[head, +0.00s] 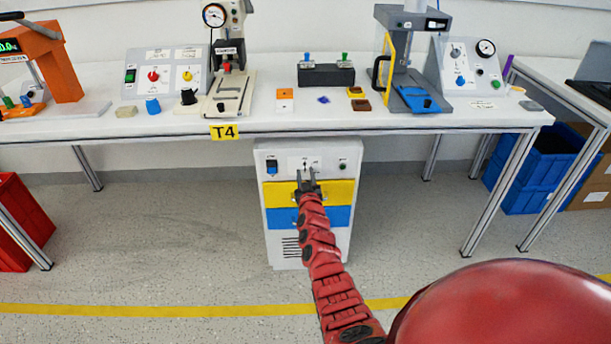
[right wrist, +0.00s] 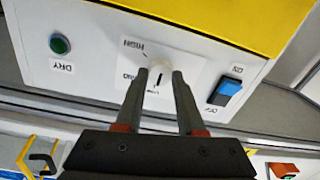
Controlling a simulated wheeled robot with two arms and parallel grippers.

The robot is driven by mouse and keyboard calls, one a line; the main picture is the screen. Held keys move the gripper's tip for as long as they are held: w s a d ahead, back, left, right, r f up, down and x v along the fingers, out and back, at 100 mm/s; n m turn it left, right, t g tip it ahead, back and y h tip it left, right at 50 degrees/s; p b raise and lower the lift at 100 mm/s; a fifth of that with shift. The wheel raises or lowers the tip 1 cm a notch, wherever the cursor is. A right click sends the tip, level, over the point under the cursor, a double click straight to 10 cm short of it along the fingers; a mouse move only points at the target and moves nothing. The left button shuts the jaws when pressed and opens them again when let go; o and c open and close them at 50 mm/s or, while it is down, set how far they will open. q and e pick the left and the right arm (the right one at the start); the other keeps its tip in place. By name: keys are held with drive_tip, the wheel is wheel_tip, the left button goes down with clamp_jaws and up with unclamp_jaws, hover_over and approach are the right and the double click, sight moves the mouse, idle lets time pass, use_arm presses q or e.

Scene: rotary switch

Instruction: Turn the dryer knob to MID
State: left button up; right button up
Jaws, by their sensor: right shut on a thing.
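The dryer (head: 274,222) is a white cabinet under the table with a yellow and a blue front panel. Its white knob (right wrist: 160,68) sits on a white label plate in the right wrist view, which shows the panel upside down. HIGH is readable at the plate's upper left; the labels at its left and bottom are partly hidden. A dark line on the knob points down in that picture, towards the bottom label. My right gripper (head: 307,174) reaches the panel; in the right wrist view its fingers (right wrist: 159,75) are shut on the knob's sides. My left gripper is out of view.
On the dryer panel are a blue ON/OFF rocker switch (right wrist: 225,91) and a green DRY button (right wrist: 60,44). The white table (head: 300,125) overhangs the dryer with devices on it. Red (head: 22,215) and blue (head: 540,175) crates stand at the sides. The floor before the dryer is clear.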

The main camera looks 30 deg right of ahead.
clamp_jaws()
drive_tip(key=shift+m, duration=0.3)
drive_tip(key=m+b, duration=0.1)
drive_tip(key=m, duration=0.3)
drive_tip(key=shift+m, duration=0.4)
drive_tip(key=m+b, duration=0.1)
drive_tip(key=m, duration=0.5)
drive_tip(key=shift+f+b, duration=0.15)
drive_tip(key=shift+b, duration=0.2)
drive_tip(key=shift+m, duration=0.4)
drive_tip(key=o, duration=1)
unclamp_jaws()
drive_tip(key=shift+s, duration=0.15)
